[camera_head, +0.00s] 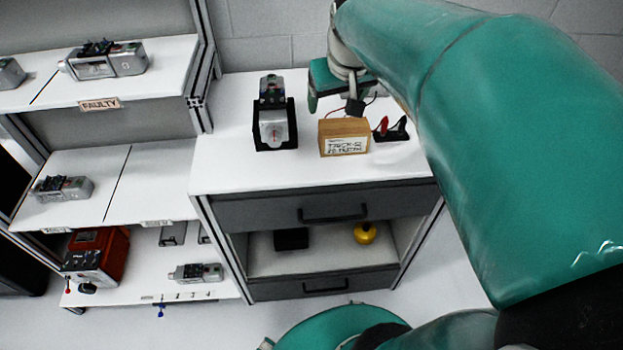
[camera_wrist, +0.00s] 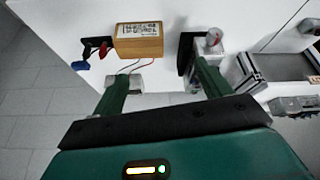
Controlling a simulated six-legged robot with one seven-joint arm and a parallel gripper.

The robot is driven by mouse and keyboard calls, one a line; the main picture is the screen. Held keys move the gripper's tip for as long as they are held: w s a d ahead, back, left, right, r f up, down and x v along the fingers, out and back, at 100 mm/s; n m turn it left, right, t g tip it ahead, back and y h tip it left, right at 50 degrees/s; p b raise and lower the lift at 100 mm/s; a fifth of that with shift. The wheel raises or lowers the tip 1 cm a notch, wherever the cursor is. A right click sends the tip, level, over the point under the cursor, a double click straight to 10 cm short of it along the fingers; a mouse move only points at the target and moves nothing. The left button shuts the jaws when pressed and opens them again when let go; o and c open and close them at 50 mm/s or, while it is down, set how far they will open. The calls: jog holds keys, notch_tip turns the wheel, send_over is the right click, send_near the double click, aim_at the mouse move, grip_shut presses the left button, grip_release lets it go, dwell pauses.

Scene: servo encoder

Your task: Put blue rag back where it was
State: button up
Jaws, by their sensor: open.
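I see no blue rag that I can make out in either view. My gripper (camera_head: 334,106) is over the back of the white worktop (camera_head: 225,165), behind a wooden box with a label (camera_head: 344,137). In the wrist view my gripper (camera_wrist: 163,76) has its two green fingers spread apart, with only white worktop and thin wires showing between them. The wooden box (camera_wrist: 138,40) lies beyond the left finger. A silver servo (camera_head: 274,124) in a black holder (camera_head: 289,139) stands to the left of the box, and beyond the right finger in the wrist view (camera_wrist: 213,39).
Red and black clips (camera_head: 390,128) sit right of the box. Shelves on the left hold several servos and a red device (camera_head: 97,255). A shelf marked FAULTY (camera_head: 65,100) is above. A yellow round object (camera_head: 365,233) and a dark block (camera_head: 291,239) lie under the worktop.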

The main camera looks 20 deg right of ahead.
jog(key=s+a+f, duration=0.2)
jog(key=s+a, duration=0.3)
jog(key=s, duration=0.2)
jog(key=s+a+f+n+y, duration=0.1)
jog(key=s+a+f, duration=0.2)
jog(key=s+a, duration=0.3)
jog(key=shift+s+t, duration=0.4)
jog(key=shift+s, duration=0.4)
jog(key=shift+a, duration=0.1)
jog(key=shift+c, duration=0.5)
